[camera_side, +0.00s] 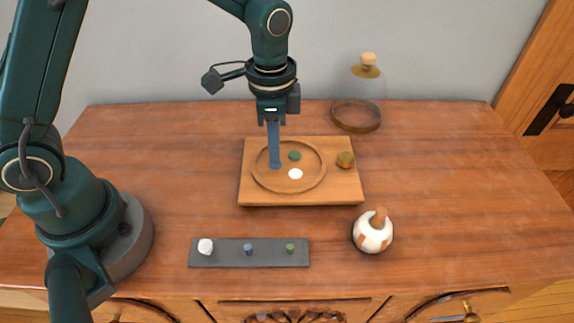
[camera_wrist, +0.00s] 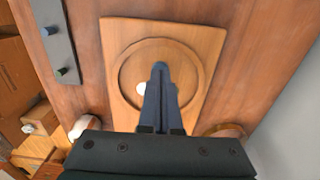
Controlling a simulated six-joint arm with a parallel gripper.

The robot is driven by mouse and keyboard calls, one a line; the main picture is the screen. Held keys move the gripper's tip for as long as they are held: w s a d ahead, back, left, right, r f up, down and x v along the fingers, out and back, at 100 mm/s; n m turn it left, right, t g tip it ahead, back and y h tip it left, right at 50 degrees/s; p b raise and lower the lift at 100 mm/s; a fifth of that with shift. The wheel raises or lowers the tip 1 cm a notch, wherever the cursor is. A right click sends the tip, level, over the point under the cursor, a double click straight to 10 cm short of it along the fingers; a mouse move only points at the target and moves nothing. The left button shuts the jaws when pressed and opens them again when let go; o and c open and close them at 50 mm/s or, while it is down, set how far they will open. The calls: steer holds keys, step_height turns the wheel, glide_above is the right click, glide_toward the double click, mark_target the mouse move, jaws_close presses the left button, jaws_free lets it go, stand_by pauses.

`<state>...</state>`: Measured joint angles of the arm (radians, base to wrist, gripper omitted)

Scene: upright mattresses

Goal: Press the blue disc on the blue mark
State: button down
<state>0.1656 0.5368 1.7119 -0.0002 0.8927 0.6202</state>
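My gripper (camera_side: 275,163) points straight down over the round recess (camera_side: 319,176) of a wooden board, its long blue fingers close together. In the wrist view the fingertips (camera_wrist: 160,66) meet over the recess, and I see nothing held between them. In the side view the tips reach down to the left part of the recess, where blue finger and any blue disc or mark cannot be told apart. A green disc (camera_side: 295,156) and a white disc (camera_side: 295,174) lie in the recess, right of the tips. A small blue piece (camera_side: 248,249) stands on the dark grey strip (camera_side: 220,257).
The strip also bears a white lump (camera_side: 205,246) and a small green piece (camera_side: 290,248). A white pot with a wooden handle (camera_side: 373,236) stands front right; a glass dome (camera_side: 357,115) stands behind. The table's right side is clear.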

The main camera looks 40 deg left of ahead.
steer(key=shift+f, duration=0.45)
stand_by(1.1)
steer(key=shift+r, duration=2.55)
